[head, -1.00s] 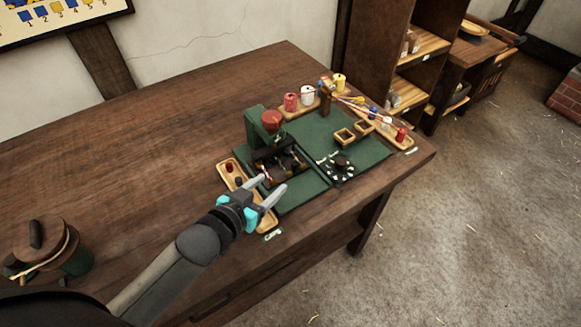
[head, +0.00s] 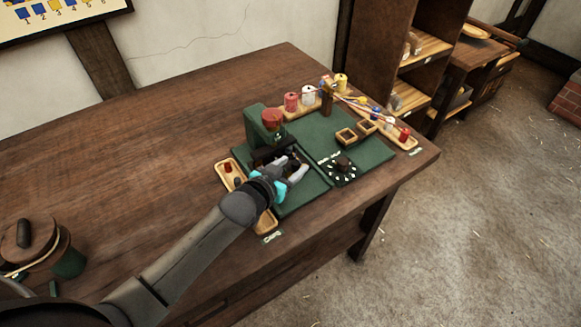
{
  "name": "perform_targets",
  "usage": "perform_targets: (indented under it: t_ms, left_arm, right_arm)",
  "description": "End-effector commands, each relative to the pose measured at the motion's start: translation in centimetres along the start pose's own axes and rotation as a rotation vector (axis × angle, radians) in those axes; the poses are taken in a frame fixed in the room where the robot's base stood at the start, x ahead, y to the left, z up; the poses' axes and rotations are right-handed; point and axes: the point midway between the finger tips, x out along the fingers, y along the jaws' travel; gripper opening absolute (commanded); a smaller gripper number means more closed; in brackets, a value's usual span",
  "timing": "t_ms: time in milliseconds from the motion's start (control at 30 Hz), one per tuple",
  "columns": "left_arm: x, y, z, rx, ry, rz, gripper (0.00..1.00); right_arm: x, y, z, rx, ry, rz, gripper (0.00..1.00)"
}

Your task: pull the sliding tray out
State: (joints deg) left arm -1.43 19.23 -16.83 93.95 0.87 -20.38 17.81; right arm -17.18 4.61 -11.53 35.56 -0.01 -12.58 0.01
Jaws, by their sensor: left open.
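A green machine (head: 262,125) with a red round top stands on a green mat on the table. At its foot is a dark part (head: 262,156) with small pale and metallic pieces, which looks like the sliding tray. My left gripper (head: 293,166) is open over the front of this dark part, its fingers pointing away from me. The gripper and wrist hide much of the part, so I cannot tell whether the fingers touch it. My right gripper is not in view.
A long wooden tray (head: 224,166) with small pieces lies left of the machine, partly under my wrist. Spools (head: 291,102) stand behind.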

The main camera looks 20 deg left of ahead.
Motion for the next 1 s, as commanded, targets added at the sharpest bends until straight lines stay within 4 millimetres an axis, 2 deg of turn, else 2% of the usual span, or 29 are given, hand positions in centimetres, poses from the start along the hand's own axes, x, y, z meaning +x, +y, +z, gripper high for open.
perform_targets:
  t_ms: [167,667,1000]
  left_arm:
    - [-0.02,0.02,-0.01,0.000,0.000,0.000,0.56]
    - [-0.04,0.00,0.01,0.001,0.000,0.000,0.00]
    - [-0.05,-0.01,0.01,0.001,0.000,0.000,0.00]
  right_arm:
    - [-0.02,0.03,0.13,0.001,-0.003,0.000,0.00]
    - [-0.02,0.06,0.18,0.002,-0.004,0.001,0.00]
    - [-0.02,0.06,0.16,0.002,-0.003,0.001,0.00]
